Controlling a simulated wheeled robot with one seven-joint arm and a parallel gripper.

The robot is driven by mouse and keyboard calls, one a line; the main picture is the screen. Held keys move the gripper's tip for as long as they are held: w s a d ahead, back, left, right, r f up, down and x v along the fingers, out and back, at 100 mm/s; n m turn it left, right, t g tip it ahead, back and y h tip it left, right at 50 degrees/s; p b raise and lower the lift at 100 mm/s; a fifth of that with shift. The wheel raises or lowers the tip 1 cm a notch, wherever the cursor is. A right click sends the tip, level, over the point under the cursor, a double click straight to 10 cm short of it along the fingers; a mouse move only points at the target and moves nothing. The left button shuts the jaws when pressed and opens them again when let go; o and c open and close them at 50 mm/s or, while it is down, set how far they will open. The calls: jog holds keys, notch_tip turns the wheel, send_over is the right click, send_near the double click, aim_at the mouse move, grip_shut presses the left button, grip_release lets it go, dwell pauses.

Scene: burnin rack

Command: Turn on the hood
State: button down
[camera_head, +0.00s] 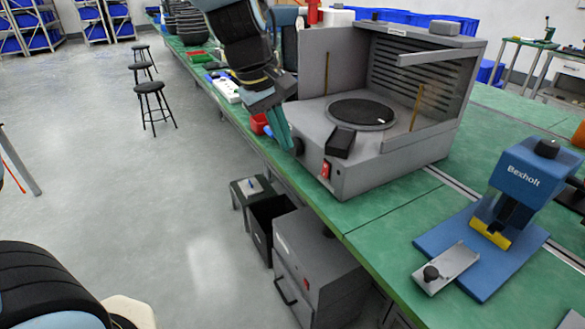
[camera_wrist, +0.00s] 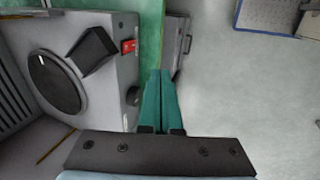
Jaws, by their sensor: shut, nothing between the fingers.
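The hood (camera_head: 350,180) is a grey box on the green bench, with a slotted back panel and a round black disc in its floor. A red switch (camera_head: 325,170) sits on its front face; it also shows in the wrist view (camera_wrist: 129,46). A dark round knob (camera_wrist: 132,96) is on the same face. My gripper (camera_head: 287,146) has teal fingers, shut and empty, just in front of that face near the knob. In the wrist view the fingertips (camera_wrist: 160,72) lie to the right of the hood, below the switch. I cannot tell whether they touch the hood.
A blue Bexholt press (camera_head: 520,180) stands on the bench at right. A black block (camera_head: 340,142) is on the hood's front. A white power strip (camera_head: 227,90) lies behind my gripper. A grey cabinet (camera_head: 310,265) stands below the bench edge. Open floor is at left.

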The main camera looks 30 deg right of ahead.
aim_at(325, 170)
jog(key=shift+s+d+r, duration=0.15)
jog(key=shift+s+d, duration=0.05)
jog(key=shift+d, duration=0.05)
jog(key=x, duration=0.3)
jog(key=d+x, duration=0.1)
jog(key=x, duration=0.3)
jog(key=d+x, duration=0.1)
jog(key=x, duration=0.3)
jog(key=shift+s+r, duration=0.15)
jog(key=shift+r, duration=0.25)
jog(key=shift+d+f+p, duration=0.15)
jog(key=shift+d+p, duration=0.15)
jog(key=shift+d, duration=0.6)
